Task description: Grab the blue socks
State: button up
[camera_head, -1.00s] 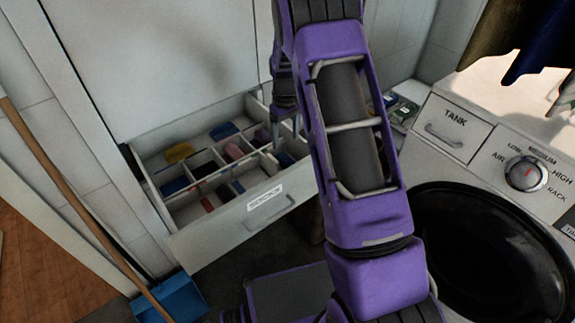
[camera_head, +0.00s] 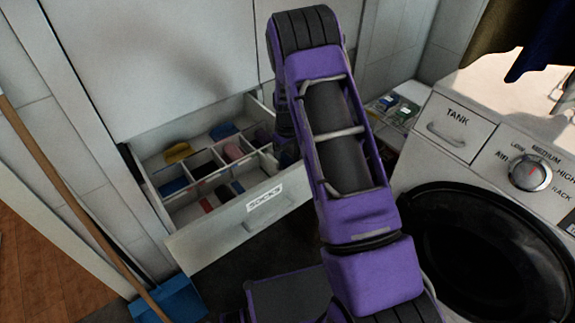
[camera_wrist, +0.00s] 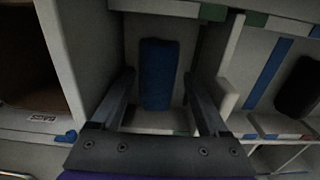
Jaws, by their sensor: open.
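In the wrist view, a dark blue rolled pair of socks (camera_wrist: 158,70) sits upright in the picture, inside a pale compartment. My gripper (camera_wrist: 158,90) is open, with one finger on each side of the socks. There are gaps between the fingers and the socks, and nothing is held. In the head view, the open drawer (camera_head: 210,243) carries a "SOCKS" label. Blue items lie in it, one at the back (camera_head: 223,131) and one at the left (camera_head: 173,187). My gripper is hidden behind my purple arm there. I cannot match the socks between views.
White dividers (camera_wrist: 233,60) stand close beside my gripper. A dark item (camera_wrist: 298,85) lies in a compartment to the right. A washing machine (camera_head: 480,150) stands right of the drawer. A wooden handle (camera_head: 75,195) and blue dustpan (camera_head: 172,300) are at the left.

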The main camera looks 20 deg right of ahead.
jog(key=c, duration=1)
jog(key=shift+r, duration=0.1)
